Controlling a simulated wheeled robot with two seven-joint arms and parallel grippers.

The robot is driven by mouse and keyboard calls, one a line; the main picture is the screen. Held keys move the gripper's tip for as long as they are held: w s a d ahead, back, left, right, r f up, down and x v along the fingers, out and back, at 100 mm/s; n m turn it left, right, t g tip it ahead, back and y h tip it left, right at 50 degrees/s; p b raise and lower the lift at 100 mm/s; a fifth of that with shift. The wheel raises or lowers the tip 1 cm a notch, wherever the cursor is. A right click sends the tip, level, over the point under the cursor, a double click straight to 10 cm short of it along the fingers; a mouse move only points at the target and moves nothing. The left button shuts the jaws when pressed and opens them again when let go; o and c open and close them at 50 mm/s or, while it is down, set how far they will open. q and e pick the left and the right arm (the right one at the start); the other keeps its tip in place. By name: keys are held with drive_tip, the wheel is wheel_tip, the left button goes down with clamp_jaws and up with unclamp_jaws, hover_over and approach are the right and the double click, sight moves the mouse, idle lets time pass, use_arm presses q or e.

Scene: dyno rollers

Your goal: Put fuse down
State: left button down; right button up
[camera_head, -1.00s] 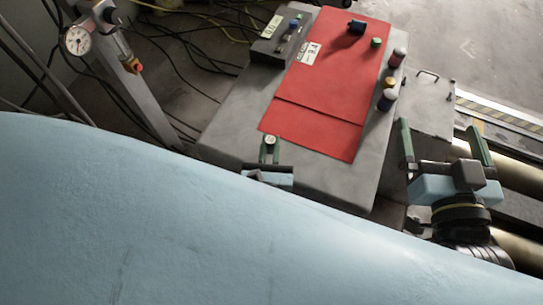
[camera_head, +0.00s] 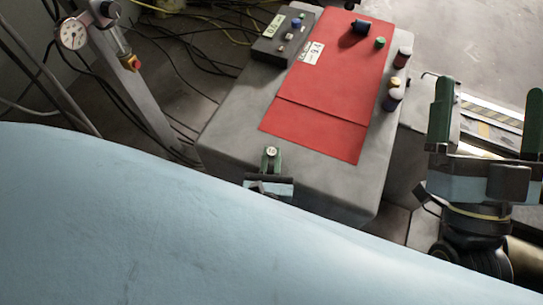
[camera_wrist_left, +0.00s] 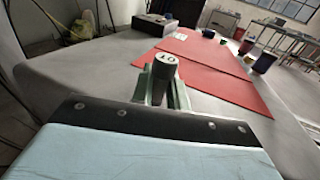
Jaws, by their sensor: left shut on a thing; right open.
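My left gripper (camera_head: 271,162) is shut on the fuse (camera_head: 271,152), at the near edge of the grey bench top (camera_head: 225,135). In the left wrist view the fuse (camera_wrist_left: 164,78) is a dark upright cylinder with a pale marked top, between the green fingers. Its lower part is hidden, and I cannot tell whether it touches the bench. The red mat (camera_head: 325,85) lies beyond it. My right gripper (camera_head: 488,125) is open and empty, to the right of the bench, with its green fingers spread wide.
A dark blue cylinder (camera_head: 362,27) and a green one (camera_head: 380,42) are at the mat's far end. Several coloured cylinders (camera_head: 402,57) stand along the bench's right side. A dark control box (camera_head: 283,38) is at the far left. The near part of the mat is clear.

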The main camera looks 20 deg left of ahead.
use_arm(q)
drive_tip(key=shift+f, duration=0.1)
drive_tip(key=c, duration=1.4)
unclamp_jaws()
